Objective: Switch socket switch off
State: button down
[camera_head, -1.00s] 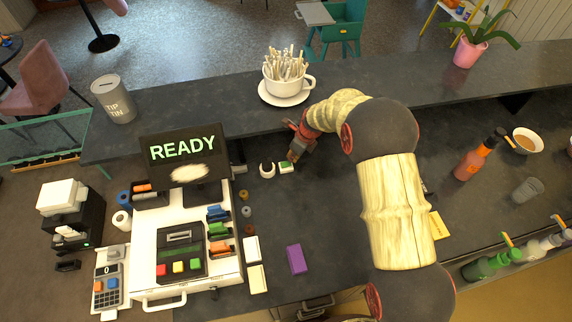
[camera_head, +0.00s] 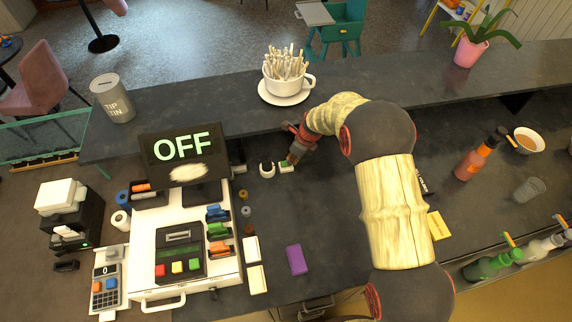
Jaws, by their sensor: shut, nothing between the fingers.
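The socket switch (camera_head: 285,168) is a small white block with a green part, on the dark counter left of my arm. My gripper (camera_head: 290,160) is shut and empty, its tips right at the switch's upper right edge. I cannot tell whether they touch it. The gripper hides part of the switch. The till screen (camera_head: 182,146) reads "OFF" in green letters.
A white piece with a dark gap (camera_head: 267,170) sits just left of the switch. A cup of sticks (camera_head: 287,82) on a saucer stands behind.

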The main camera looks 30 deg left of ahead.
jog(key=shift+f, duration=0.25)
notch_tip(320, 180, up, 6)
jog(key=p, duration=0.4)
dwell(0.3)
notch_tip(320, 180, up, 11)
send_over(292, 166)
jog(key=d, duration=0.3)
jog(key=shift+d+r, duration=0.2)
